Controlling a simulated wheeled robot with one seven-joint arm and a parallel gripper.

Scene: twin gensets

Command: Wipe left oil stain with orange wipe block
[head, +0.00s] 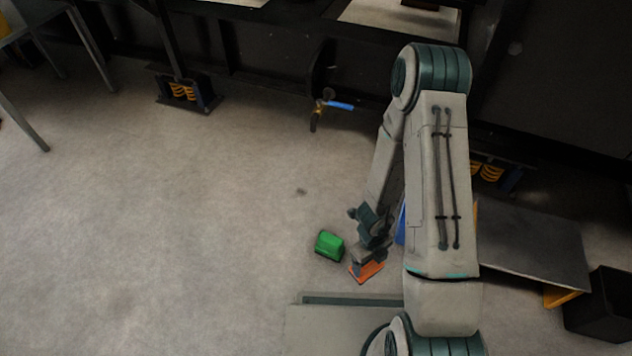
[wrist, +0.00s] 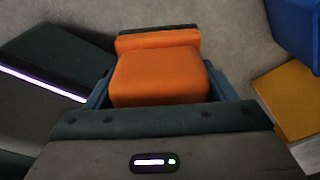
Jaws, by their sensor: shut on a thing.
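My gripper (head: 368,255) is low over the floor near the lower middle of the head view. It is shut on the orange wipe block (head: 367,273). In the wrist view the orange block (wrist: 157,76) sits between the two blue-grey fingers, its wider pad pointing away from my gripper. I cannot tell whether the pad touches the floor. A small dark spot (head: 301,191) marks the floor up and to the left of my gripper, apart from the block. I cannot tell whether this spot is the left oil stain.
A green block (head: 329,245) stands just left of the orange one. A valve with a blue handle (head: 340,105) hangs from the dark genset frame (head: 265,75). A low grey plate (head: 535,245) and a black box (head: 603,305) are at right.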

